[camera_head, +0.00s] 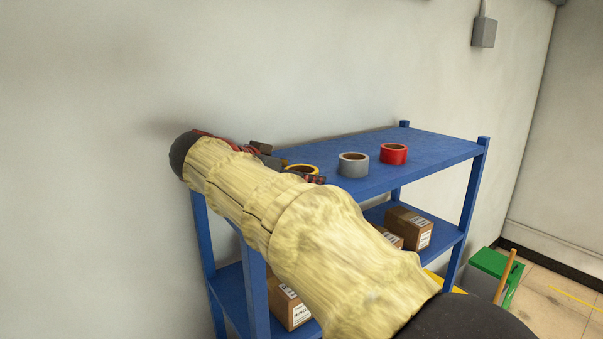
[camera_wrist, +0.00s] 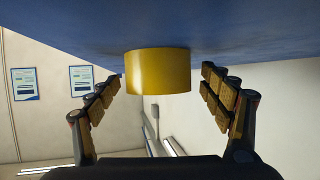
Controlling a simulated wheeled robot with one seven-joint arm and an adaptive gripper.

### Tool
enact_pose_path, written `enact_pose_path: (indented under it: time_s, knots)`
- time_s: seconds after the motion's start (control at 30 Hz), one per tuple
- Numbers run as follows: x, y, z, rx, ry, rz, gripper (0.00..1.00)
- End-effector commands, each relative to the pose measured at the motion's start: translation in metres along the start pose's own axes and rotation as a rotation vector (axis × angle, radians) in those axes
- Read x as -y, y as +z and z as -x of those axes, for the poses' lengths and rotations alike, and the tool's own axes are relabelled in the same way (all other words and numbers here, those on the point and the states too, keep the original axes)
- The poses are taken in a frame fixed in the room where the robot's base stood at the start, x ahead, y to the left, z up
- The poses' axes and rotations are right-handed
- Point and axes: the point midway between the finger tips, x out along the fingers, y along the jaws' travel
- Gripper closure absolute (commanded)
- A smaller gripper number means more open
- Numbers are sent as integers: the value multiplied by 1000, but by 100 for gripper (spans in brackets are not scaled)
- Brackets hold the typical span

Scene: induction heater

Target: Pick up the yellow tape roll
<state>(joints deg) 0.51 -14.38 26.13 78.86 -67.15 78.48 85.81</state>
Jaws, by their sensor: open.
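The yellow tape roll (camera_head: 302,169) lies flat on the blue shelf's top, partly hidden behind my arm and gripper in the head view. In the wrist view the picture is upside down, and the yellow tape roll (camera_wrist: 158,72) shows its smooth outer side, centred ahead. My gripper (camera_head: 290,165) is open, with one finger on each side of the roll. In the wrist view the fingertips of my gripper (camera_wrist: 159,77) show a gap to the roll on both sides. I see no contact.
A grey tape roll (camera_head: 353,165) and a red tape roll (camera_head: 394,154) stand to the right on the blue shelf (camera_head: 430,145). Cardboard boxes (camera_head: 408,227) sit on the lower shelves. A wall is close behind. A green bin (camera_head: 493,265) stands on the floor at right.

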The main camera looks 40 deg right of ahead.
Motion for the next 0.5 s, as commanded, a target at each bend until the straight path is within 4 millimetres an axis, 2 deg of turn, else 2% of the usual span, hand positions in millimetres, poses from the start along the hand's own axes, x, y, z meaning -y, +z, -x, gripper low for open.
enact_pose_path:
  time_s: [0.1,0.33,0.5]
  knots:
    - [0,-1,-9,0,1,-1,20]
    - [0,1,-11,0,0,-1,20]
    - [0,1,-11,0,0,0,29]
